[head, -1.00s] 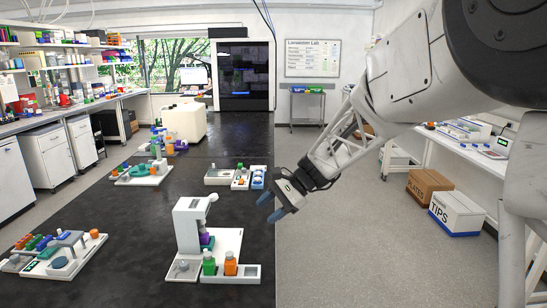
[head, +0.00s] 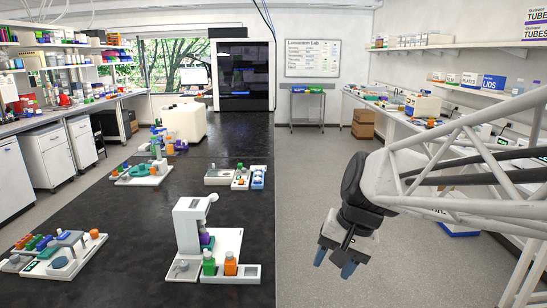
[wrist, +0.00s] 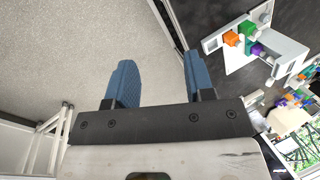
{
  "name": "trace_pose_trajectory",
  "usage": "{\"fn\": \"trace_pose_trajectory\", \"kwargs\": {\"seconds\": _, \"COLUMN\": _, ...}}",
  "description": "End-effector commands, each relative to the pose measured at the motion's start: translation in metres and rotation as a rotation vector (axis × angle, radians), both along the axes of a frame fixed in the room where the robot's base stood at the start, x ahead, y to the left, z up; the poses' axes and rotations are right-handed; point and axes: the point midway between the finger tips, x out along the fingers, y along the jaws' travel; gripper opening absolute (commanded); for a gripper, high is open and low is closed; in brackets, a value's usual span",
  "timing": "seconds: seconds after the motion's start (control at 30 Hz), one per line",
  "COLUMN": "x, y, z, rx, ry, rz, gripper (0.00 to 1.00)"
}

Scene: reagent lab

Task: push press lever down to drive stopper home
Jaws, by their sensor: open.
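The white press (head: 190,222) stands upright on its white base on the black bench in the head view, with its lever (head: 212,198) sticking out at the top right. A purple piece (head: 206,240) sits under the press head; whether a stopper is seated there is too small to tell. The press also shows in the wrist view (wrist: 286,50) at the upper right. My gripper (head: 335,264) is open and empty, with its blue fingers pointing down over the floor, right of the bench and well apart from the press.
A green bottle (head: 209,264) and an orange bottle (head: 231,264) stand in a white tray in front of the press. A rack with coloured caps (head: 55,250) is at the left. The bench edge (head: 274,210) lies between my gripper and the press.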

Motion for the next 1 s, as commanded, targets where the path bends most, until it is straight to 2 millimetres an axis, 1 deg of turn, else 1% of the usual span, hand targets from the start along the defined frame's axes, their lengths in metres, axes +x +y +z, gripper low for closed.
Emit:
{"fn": "trace_pose_trajectory", "kwargs": {"seconds": 0.03, "x": -0.012, "y": -0.006, "z": 0.000, "rx": -0.026, "ry": -0.024, "rz": 0.017, "gripper": 0.49}}
{"fn": "trace_pose_trajectory", "kwargs": {"seconds": 0.2, "x": -0.047, "y": -0.026, "z": -0.005, "rx": -0.121, "ry": -0.090, "rz": 0.080, "gripper": 0.49}}
{"fn": "trace_pose_trajectory", "kwargs": {"seconds": 0.4, "x": -0.086, "y": -0.048, "z": -0.012, "rx": -0.232, "ry": -0.164, "rz": 0.155, "gripper": 0.49}}
{"fn": "trace_pose_trajectory", "kwargs": {"seconds": 0.5, "x": -0.101, "y": -0.056, "z": -0.016, "rx": -0.280, "ry": -0.193, "rz": 0.187, "gripper": 0.49}}
{"fn": "trace_pose_trajectory", "kwargs": {"seconds": 0.6, "x": -0.113, "y": -0.063, "z": -0.019, "rx": -0.316, "ry": -0.214, "rz": 0.211, "gripper": 0.49}}
{"fn": "trace_pose_trajectory", "kwargs": {"seconds": 0.7, "x": -0.119, "y": -0.067, "z": -0.021, "rx": -0.338, "ry": -0.227, "rz": 0.228, "gripper": 0.49}}
{"fn": "trace_pose_trajectory", "kwargs": {"seconds": 1.0, "x": -0.123, "y": -0.069, "z": -0.023, "rx": -0.350, "ry": -0.234, "rz": 0.237, "gripper": 0.49}}
